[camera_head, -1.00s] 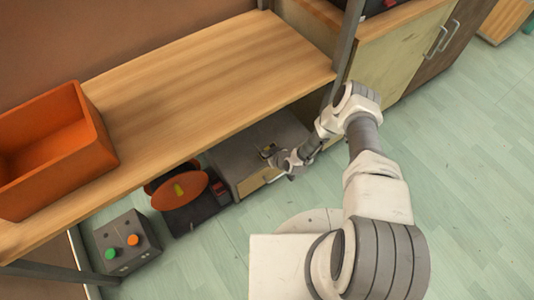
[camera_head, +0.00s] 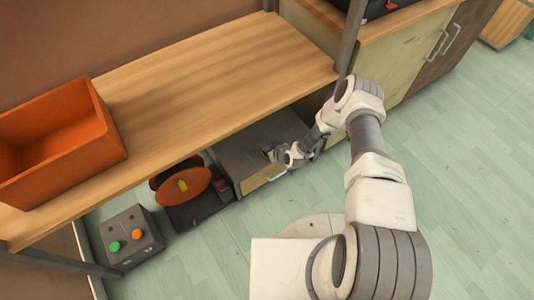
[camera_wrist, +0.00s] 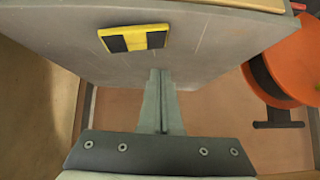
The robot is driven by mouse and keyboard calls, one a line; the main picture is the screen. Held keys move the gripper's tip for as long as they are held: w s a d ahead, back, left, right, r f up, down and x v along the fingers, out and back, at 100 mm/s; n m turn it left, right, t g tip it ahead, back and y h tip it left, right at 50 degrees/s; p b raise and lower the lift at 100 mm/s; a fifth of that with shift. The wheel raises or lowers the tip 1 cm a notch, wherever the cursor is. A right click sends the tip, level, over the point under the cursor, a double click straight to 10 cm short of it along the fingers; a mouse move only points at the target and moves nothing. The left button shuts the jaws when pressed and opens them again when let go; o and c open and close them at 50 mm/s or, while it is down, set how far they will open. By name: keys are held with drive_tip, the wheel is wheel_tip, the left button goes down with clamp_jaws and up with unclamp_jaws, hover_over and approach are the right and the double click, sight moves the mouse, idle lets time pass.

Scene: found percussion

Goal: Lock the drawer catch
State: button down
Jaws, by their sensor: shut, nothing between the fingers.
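The drawer unit, a grey low box (camera_head: 240,143) with a pale wooden drawer front (camera_head: 257,180), stands under the wooden shelf. In the wrist view its grey face (camera_wrist: 215,45) fills the upper middle and bears a yellow-and-black catch (camera_wrist: 134,38). My gripper (camera_head: 270,154) is at the box's top, and its wrist covers part of the drawer front. In the wrist view my gripper (camera_wrist: 161,73) is shut and empty, its tips just below and right of the catch, with a small gap in the picture. Whether the tips touch the grey face is unclear.
An orange reel (camera_head: 195,184) stands left of the box; the wrist view shows it at right (camera_wrist: 297,60). A grey button box (camera_head: 131,237) is further left. The shelf (camera_head: 215,75), carrying an orange bin (camera_head: 75,165), overhangs the box. Floor in front is clear.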

drive_tip(key=a+p+v, duration=0.1)
drive_tip(key=p+v, duration=0.3)
drive_tip(key=v, duration=0.6)
drive_tip(key=shift+s+r, duration=0.15)
drive_tip(key=shift+s, duration=0.25)
drive_tip(key=shift+s, duration=0.1)
